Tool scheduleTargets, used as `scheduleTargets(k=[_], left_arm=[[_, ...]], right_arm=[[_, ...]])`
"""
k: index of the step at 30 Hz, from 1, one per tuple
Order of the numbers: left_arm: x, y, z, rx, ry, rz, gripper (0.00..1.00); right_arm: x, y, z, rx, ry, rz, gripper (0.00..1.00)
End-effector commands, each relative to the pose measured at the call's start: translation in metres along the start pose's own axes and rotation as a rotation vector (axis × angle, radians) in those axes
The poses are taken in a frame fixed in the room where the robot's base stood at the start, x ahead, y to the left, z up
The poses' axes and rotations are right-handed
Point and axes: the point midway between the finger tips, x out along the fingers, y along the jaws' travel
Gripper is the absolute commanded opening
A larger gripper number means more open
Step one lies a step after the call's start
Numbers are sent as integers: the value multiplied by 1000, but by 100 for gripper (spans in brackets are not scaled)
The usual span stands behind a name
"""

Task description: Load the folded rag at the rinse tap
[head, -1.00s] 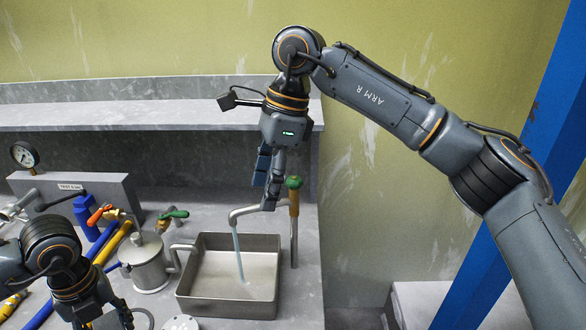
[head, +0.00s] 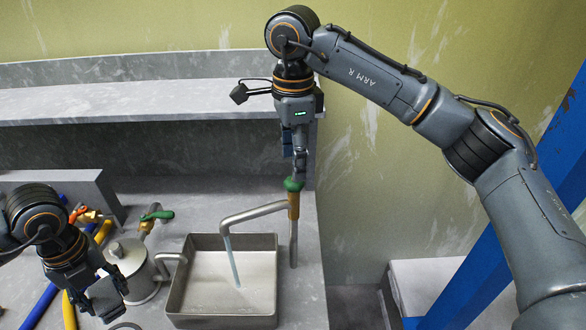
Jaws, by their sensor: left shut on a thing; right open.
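The rinse tap has a bent metal spout (head: 252,214) and a green handle (head: 293,185) on top of its post. Water (head: 233,262) runs from the spout into a square metal basin (head: 275,285). My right gripper (head: 298,172) is open and points down, with its fingertips at the green handle. I cannot tell whether they touch it. My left gripper (head: 108,298) is low at the left, in front of the lidded metal pail. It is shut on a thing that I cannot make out. I cannot recognise the folded rag in this view.
The lidded metal pail (head: 135,272) stands left of the basin. A valve with a green lever (head: 157,216) is behind it. Blue and yellow pipes (head: 70,310) run at the left. A shelf (head: 150,107) spans the back. The counter right of the basin is narrow.

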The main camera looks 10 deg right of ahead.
Motion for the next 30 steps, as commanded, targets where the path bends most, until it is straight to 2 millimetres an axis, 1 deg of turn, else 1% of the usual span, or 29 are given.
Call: scheduleTargets(k=[1,6,9,13,20,21,26,27,28,30], left_arm=[[-8,0,0,0,0,-1,21],[-18,0,0,0,0,-1,21],[-20,0,0,0,0,0,21],[-21,0,0,0,0,0,21],[-20,0,0,0,0,0,21],[-20,0,0,0,0,0,21],[-20,0,0,0,0,0,21],[-20,0,0,0,0,0,21],[-20,0,0,0,0,0,21],[-20,0,0,0,0,-1,21]], right_arm=[[6,0,-1,1,0,3,61],[32,0,0,0,-1,2,61],[41,0,0,0,0,0,61],[46,0,0,0,-1,-1,61],[48,0,0,0,-1,-1,61],[47,0,0,0,-1,-1,53],[47,0,0,1,-1,-2,20],[47,-1,0,1,-1,-2,12],[47,-1,0,1,-1,-2,7],[47,0,0,1,-1,-2,6]])
